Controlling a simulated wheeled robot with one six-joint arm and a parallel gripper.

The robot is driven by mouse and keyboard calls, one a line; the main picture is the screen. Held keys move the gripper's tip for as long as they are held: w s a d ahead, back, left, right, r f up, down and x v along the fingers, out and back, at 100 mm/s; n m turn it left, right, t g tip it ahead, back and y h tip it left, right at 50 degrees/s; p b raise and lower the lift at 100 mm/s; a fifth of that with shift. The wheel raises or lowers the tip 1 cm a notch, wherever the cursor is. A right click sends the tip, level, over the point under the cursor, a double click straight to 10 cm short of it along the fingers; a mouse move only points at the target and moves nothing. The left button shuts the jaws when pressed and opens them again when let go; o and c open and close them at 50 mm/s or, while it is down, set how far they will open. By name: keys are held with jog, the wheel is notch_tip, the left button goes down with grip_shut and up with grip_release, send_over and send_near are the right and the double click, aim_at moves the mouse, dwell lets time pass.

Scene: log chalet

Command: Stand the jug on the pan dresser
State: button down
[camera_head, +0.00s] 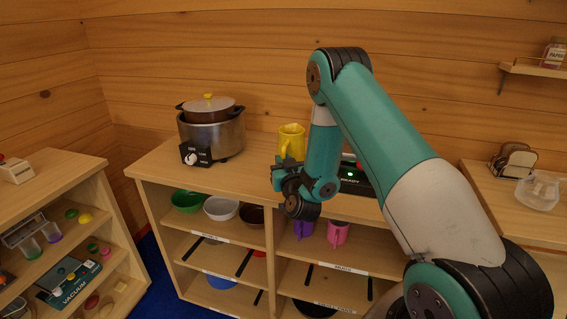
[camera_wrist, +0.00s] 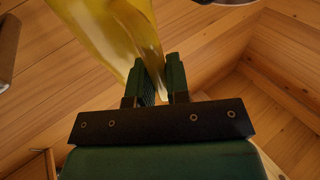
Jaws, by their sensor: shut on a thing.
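The yellow jug (camera_head: 291,138) is upright above or on the top of the pan dresser (camera_head: 155,168), beside my arm. Its lower part is hidden behind my gripper, and I cannot tell whether its base touches the top. My gripper (camera_head: 279,168) is in front of the jug and shut on it. In the wrist view, my gripper's two green fingers (camera_wrist: 160,78) close on a thin part of the translucent yellow jug (camera_wrist: 112,28), which fills the upper left.
A slow cooker (camera_head: 212,135) with a lidded pot on it stands on the dresser's left. A dark device (camera_head: 355,180) with lit lights sits right of my gripper. Bare wood lies between cooker and jug.

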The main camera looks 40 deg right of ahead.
jog(key=c, duration=1.1)
grip_release()
jog(key=shift+f, duration=0.25)
jog(key=shift+r, duration=0.1)
